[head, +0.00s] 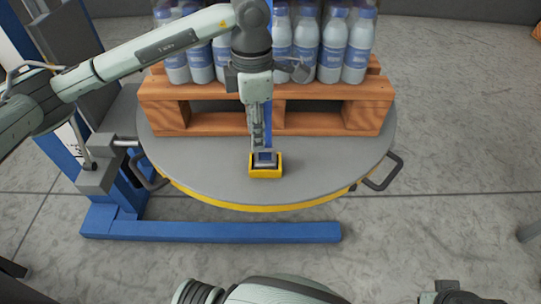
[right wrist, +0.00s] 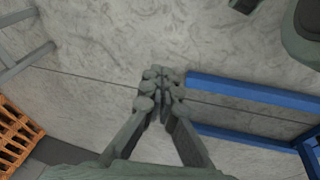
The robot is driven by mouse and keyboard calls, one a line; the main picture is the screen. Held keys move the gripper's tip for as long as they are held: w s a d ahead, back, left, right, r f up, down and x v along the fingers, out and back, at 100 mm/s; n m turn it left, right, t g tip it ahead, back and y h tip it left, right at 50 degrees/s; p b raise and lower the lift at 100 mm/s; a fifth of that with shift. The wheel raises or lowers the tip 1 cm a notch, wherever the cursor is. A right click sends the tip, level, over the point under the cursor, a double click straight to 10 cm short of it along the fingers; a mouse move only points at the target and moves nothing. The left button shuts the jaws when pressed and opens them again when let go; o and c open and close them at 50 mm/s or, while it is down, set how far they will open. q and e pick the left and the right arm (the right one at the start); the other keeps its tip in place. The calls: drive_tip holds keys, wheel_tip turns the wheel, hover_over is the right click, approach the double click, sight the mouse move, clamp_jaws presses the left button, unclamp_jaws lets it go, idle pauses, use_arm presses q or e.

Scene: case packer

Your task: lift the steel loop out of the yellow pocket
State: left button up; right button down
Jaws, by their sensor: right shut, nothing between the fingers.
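The yellow pocket (head: 265,173) is a small open box at the front edge of the round grey table. My left gripper (head: 263,150) points straight down with its fingertips at the pocket's opening. A grey metallic shape shows at the pocket's mouth, but I cannot tell the steel loop apart from the fingers there. The left fingers are seen nearly edge-on, so their gap is hidden. My right gripper (right wrist: 160,95) is shut and empty in the right wrist view, above bare floor and away from the pocket.
A wooden pallet (head: 330,93) with several capped bottles (head: 331,50) stands on the round table (head: 205,165) just behind the pocket. Looped handles (head: 385,172) stick out from the table's sides. A blue steel base (head: 215,232) lies low in front.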

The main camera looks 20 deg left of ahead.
sight(259, 165)
use_arm(q)
drive_tip(key=shift+s+f, duration=0.1)
drive_tip(key=shift+f, duration=0.85)
drive_tip(key=f, duration=0.5)
drive_tip(key=shift+w+a, duration=0.15)
drive_tip(key=shift+w, duration=0.1)
clamp_jaws()
